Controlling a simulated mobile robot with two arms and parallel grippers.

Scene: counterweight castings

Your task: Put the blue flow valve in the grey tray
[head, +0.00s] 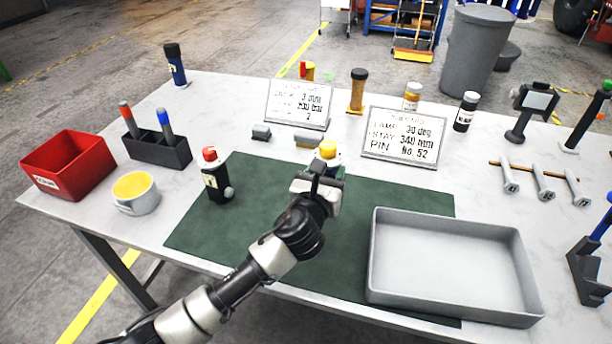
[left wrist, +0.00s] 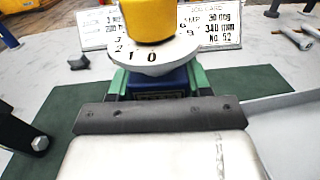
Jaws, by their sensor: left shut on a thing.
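The blue flow valve has a yellow knob (head: 328,149) and a white numbered dial. In the left wrist view its blue body (left wrist: 160,82) shows below the dial, with the lower part hidden by my gripper. My left gripper (head: 319,182) is shut on the valve, over the far part of the green mat. The valve looks upright; I cannot tell whether it touches the mat. The grey tray (head: 453,223) is empty and lies to the right, partly on the mat. My right gripper is not in view.
A black valve with a red cap (head: 214,178) stands left on the green mat (head: 262,187). A yellow-lined cup (head: 136,194), red bin (head: 68,165) and pen holder (head: 158,148) are farther left. Two sign plates (head: 403,138) stand behind the mat. Several tools (head: 542,182) lie right.

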